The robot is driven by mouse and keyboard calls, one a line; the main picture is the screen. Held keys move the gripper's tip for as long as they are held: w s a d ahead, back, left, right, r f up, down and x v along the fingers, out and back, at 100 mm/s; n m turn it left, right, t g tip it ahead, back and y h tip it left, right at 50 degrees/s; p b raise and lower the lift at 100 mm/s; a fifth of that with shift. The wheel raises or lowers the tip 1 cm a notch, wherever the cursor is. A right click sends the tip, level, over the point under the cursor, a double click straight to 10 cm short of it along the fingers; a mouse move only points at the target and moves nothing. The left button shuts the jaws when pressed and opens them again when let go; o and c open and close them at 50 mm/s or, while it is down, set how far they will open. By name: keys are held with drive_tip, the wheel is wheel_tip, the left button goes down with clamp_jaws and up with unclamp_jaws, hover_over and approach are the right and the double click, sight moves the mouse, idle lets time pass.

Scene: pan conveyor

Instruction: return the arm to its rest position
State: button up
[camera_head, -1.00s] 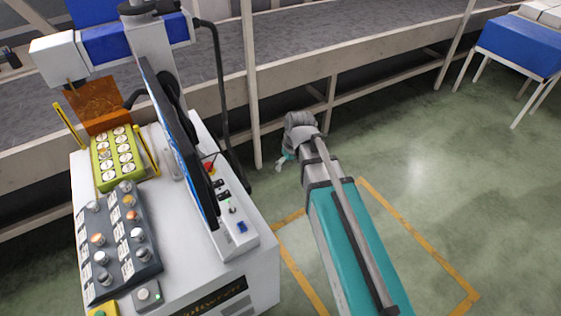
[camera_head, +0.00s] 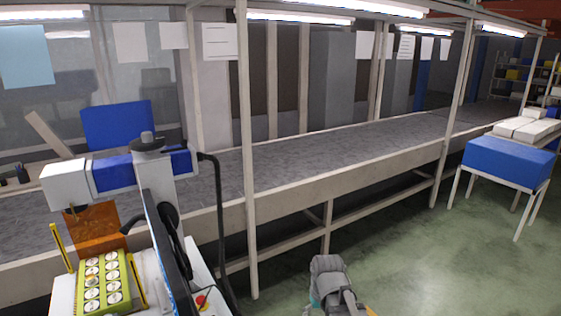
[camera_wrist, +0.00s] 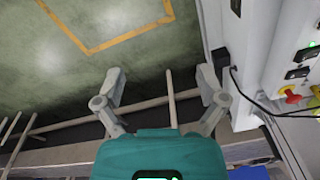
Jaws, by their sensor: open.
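My gripper (camera_wrist: 160,78) shows in the wrist view with its two grey fingers spread wide apart and nothing between them. Its teal body fills the bottom of that view. The fingers point over the green floor, beside a white machine cabinet (camera_wrist: 245,75) on the right. In the head view, only the grey wrist end of my arm (camera_head: 328,275) shows at the bottom edge, in front of the conveyor (camera_head: 340,160). The gripper is mostly hidden there, and the rest of the arm is below the picture.
A marking machine (camera_head: 155,185) with a screen stands left of my arm, carrying a yellow-green tray (camera_head: 128,280) of round pieces. Conveyor posts (camera_head: 247,150) rise behind. Green floor (camera_head: 430,255) is free between.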

drive_tip(key=s+d+m, duration=0.2)
drive_tip(key=s+d, duration=0.2)
drive_tip(key=d, duration=0.2)
drive_tip(key=shift+s+m+g+h, duration=0.25)
drive_tip(key=shift+m+g+h, duration=0.05)
